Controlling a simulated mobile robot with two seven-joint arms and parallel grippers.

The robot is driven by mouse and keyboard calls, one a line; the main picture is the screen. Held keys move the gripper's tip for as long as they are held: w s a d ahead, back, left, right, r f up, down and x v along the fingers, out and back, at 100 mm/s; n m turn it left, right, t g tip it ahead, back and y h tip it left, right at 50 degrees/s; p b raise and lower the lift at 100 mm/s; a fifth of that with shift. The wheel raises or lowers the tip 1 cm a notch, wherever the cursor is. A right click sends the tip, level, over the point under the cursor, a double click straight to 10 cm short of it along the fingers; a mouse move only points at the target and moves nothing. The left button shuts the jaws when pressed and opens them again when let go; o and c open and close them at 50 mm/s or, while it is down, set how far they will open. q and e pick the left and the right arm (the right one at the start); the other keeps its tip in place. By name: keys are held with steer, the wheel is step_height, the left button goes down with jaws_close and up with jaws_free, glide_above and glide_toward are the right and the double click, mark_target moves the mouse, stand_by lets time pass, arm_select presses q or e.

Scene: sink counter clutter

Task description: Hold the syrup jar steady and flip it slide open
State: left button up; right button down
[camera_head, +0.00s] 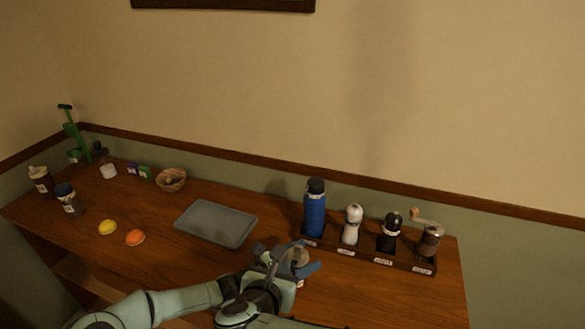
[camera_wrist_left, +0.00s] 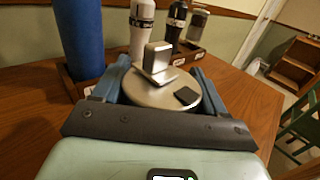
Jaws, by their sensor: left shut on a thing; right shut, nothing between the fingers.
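The syrup jar (camera_wrist_left: 150,92) is between the two blue fingers of my left gripper (camera_wrist_left: 160,88) in the left wrist view, seen from above. It has a round, pale metallic lid. A block-like piece stands up on the far part of the lid, and a small dark patch lies at its right. In the head view my left gripper (camera_head: 293,258) is shut around the jar (camera_head: 299,257), in front of the rack, and hides most of it. The jar's lower body is hidden. My right gripper is not in view.
A blue bottle (camera_head: 314,211), a white shaker (camera_head: 352,224), a dark shaker (camera_head: 389,232) and a grinder (camera_head: 429,240) stand in a dark rack (camera_head: 372,256) just behind. A grey tray (camera_head: 216,223) lies left. The counter's right front (camera_head: 400,295) is clear.

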arm_select(q)
steer(key=o, duration=1.4)
steer(key=shift+f, duration=0.1)
steer(key=shift+a, duration=0.1)
